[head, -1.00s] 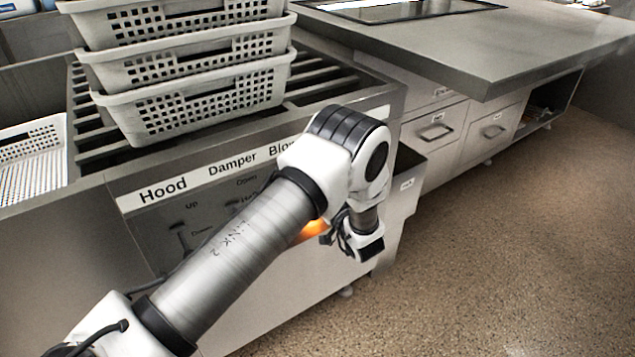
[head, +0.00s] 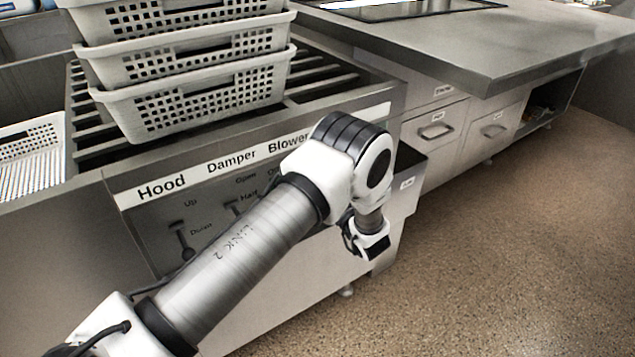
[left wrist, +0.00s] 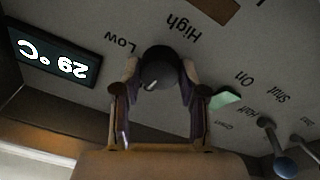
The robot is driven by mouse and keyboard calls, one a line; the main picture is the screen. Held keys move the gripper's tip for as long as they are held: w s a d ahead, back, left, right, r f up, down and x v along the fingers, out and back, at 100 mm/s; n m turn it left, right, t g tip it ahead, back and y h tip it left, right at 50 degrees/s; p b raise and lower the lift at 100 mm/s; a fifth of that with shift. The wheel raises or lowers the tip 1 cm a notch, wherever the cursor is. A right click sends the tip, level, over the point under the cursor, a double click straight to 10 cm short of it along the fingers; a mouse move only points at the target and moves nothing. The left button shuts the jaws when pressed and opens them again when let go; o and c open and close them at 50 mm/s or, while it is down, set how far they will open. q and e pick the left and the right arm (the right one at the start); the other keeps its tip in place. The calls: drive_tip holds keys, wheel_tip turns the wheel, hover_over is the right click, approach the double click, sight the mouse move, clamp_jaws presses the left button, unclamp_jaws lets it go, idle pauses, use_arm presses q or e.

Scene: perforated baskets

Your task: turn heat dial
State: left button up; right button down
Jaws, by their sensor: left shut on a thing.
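The heat dial (left wrist: 158,66) is a dark round knob with a small light mark, on the grey panel in the left wrist view. The words Low and High stand upside down around it. My left gripper (left wrist: 160,88) has one finger on each side of the dial and is shut on it. In the head view my left arm hides the dial and the gripper's fingers. A display (left wrist: 52,52) beside the dial reads 29 °C, upside down. My right gripper is in neither view.
A green switch (left wrist: 224,100) and a lever with a blue-grey ball knob (left wrist: 285,167) sit near the dial. Stacked perforated baskets (head: 190,107) stand on the slatted top above the panel (head: 150,222). The floor (head: 480,270) at right is clear.

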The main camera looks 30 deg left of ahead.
use_arm(q)
drive_tip(key=shift+n, duration=0.8)
drive_tip(key=o, duration=1.1)
drive_tip(key=shift+o, duration=0.2)
drive_tip(key=v, duration=1.2)
drive_tip(key=shift+w+f, duration=0.1)
